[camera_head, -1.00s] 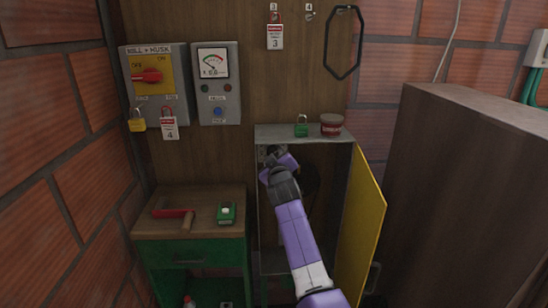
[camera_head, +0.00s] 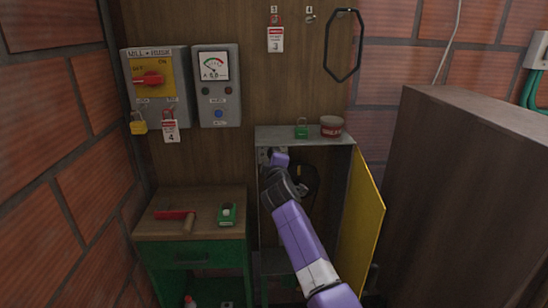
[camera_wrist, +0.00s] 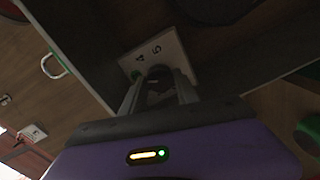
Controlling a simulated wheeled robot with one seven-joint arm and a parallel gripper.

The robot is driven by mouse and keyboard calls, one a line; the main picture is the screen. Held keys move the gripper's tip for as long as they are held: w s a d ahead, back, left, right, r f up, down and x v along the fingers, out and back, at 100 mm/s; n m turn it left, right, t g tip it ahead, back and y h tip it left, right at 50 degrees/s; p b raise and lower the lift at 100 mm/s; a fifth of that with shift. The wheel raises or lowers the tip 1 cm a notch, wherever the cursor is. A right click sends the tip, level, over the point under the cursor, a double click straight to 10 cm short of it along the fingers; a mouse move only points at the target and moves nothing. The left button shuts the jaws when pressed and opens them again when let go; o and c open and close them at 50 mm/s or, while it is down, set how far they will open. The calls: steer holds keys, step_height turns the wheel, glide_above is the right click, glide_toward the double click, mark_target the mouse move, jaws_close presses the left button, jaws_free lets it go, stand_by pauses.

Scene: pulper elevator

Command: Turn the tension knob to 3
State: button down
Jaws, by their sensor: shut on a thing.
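The tension knob (camera_wrist: 158,78) is dark and sits on a pale square plate (camera_wrist: 178,47) inside the open cabinet. The digits 4 and 5 show on the plate in the wrist view; the other marks and the knob's pointer are hidden or too dark to read. My gripper (camera_wrist: 160,88) is shut on the knob, one finger on each side of it. In the head view my gripper (camera_head: 274,160) reaches into the upper left of the cabinet (camera_head: 300,135) and hides the knob; a bit of the plate (camera_head: 263,154) shows beside it.
The yellow cabinet door (camera_head: 362,230) stands open to the right of my arm. A green padlock (camera_head: 301,131) and a red tin (camera_head: 331,126) stand on the cabinet top. A green-fronted bench (camera_head: 190,222) is at left, a large brown box (camera_head: 455,190) at right.

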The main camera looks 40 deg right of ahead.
steer(key=shift+f, duration=0.1)
stand_by(0.4)
steer(key=c, duration=0.9)
jaws_free()
steer(key=shift+s+a, duration=0.1)
steer(key=v, duration=0.7)
steer(key=shift+s+a, duration=0.2)
